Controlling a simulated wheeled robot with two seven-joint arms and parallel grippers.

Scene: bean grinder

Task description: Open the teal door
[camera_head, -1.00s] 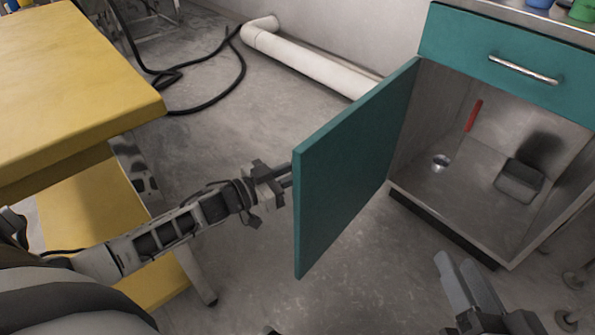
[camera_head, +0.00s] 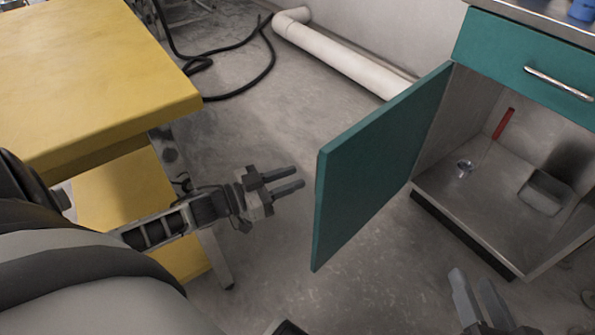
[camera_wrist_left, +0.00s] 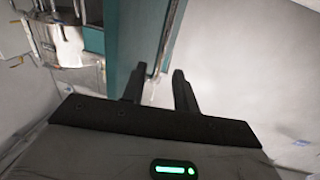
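The teal door (camera_head: 372,165) stands swung wide open from the cabinet, hinged at the left side of the opening. The cabinet interior (camera_head: 480,185) is exposed. My left gripper (camera_head: 302,177) is just left of the door's free edge, apart from it, with its two fingers spread and nothing between them. In the left wrist view the open fingers (camera_wrist_left: 157,88) point toward a teal panel (camera_wrist_left: 140,45). My right gripper (camera_head: 475,295) is at the lower right, below the cabinet, with a gap between its fingers and nothing seen in it. The door's handle is hidden in the head view.
A yellow table (camera_head: 90,80) stands at the left, close to my left arm. A white pipe (camera_head: 345,58) and a black hose (camera_head: 240,92) lie on the floor behind. Inside the cabinet are a red stick (camera_head: 504,123), a small metal cup (camera_head: 464,168) and a grey box (camera_head: 545,192). A teal drawer (camera_head: 530,65) is above.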

